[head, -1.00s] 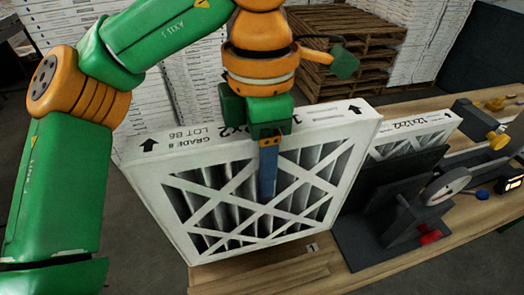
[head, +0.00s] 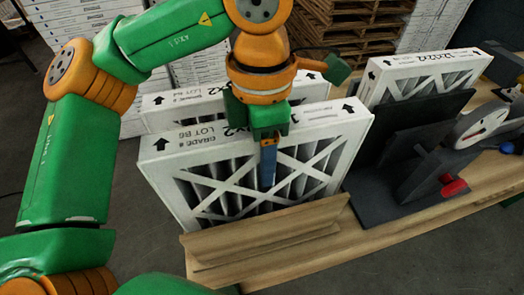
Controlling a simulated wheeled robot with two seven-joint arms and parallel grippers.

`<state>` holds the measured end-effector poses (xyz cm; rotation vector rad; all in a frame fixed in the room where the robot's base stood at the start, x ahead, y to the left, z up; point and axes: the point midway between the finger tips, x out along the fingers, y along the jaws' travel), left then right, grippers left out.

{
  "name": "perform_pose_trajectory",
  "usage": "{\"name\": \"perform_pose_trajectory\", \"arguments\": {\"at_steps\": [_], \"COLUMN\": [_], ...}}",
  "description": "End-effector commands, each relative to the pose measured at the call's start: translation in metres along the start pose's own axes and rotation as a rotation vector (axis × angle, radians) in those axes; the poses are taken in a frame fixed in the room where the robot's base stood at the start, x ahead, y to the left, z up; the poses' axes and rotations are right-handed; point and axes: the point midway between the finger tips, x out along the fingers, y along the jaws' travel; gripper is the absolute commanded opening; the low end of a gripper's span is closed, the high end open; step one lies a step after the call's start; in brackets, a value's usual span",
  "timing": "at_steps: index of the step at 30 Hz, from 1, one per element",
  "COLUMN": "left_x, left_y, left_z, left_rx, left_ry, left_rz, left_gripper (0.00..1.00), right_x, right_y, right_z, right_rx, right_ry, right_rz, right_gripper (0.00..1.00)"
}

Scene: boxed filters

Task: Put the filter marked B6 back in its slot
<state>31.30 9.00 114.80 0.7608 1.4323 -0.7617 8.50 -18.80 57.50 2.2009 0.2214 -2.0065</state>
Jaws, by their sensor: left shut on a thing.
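The white filter (head: 205,153) has a cardboard frame with a lattice front, and its top edge reads LOT B6, with up arrows at both ends. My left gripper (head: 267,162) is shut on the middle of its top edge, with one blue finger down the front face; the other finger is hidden. The filter is upright behind a low wooden rail (head: 268,240), which hides its bottom edge. I cannot tell whether it rests on the bottom of the slot. My right gripper is not in view.
Another filter (head: 165,107) stands close behind the held one. A third filter (head: 425,68) stands at right behind dark panels, near a grey stand with a round disc (head: 481,124) and a red knob (head: 454,187). Wooden pallets (head: 350,32) are stacked behind.

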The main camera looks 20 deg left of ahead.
Motion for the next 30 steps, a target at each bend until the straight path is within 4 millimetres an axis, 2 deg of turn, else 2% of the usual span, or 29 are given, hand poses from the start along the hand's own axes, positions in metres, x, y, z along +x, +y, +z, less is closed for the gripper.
{"name": "perform_pose_trajectory", "arguments": {"at_steps": [26,27,28,30], "left_x": [0.0084,0.0084,0.0083,0.0083], "left_y": [0.0001,0.0,0.0,0.0], "left_z": [-0.0001,-0.0001,-0.0001,-0.0001], "left_rx": [0.0,0.0,0.0,0.0], "left_ry": [0.0,0.0,0.0,0.0], "left_rz": [0.001,0.0,0.0,0.0], "left_gripper": [0.0,0.61,0.66,0.66], "right_x": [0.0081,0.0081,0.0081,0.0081], "right_y": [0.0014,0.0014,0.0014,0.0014], "right_z": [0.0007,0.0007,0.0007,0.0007], "right_rx": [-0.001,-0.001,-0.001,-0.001], "right_ry": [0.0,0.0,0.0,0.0], "right_rz": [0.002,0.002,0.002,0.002], "right_gripper": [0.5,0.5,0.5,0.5]}}
